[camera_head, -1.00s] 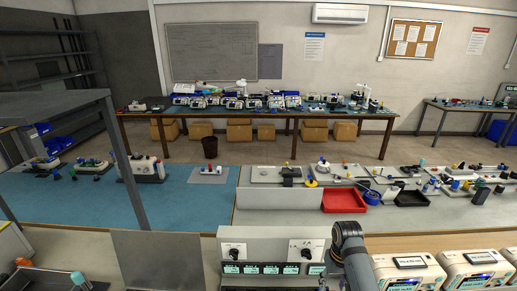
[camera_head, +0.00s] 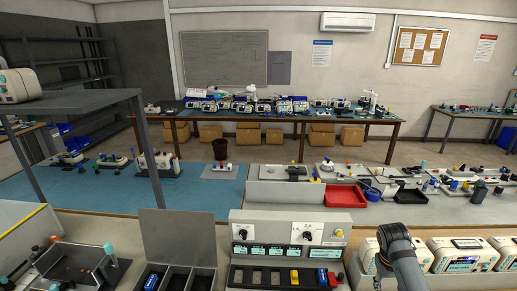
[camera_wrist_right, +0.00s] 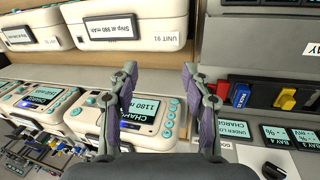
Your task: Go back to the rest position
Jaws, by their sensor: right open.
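My right arm (camera_head: 400,262) enters the head view at the bottom right, beside the charging station. Its gripper shows in the right wrist view (camera_wrist_right: 160,82), with two grey fingers spread apart and nothing between them. Beyond the fingers is a white monitor unit (camera_wrist_right: 90,125) with a screen partly covered by the right gripper. To the right of the fingers are a blue battery (camera_wrist_right: 240,95) and a yellow battery (camera_wrist_right: 285,99) in bay slots. My left arm and gripper are in neither view.
The charging station (camera_head: 290,232) has several screens and slots at the near bench. Several white monitor units (camera_head: 460,252) stand to its right. An open grey-lidded compartment box (camera_head: 178,237) and a tray (camera_head: 75,265) lie left. A red tray (camera_head: 345,196) sits on the bench beyond.

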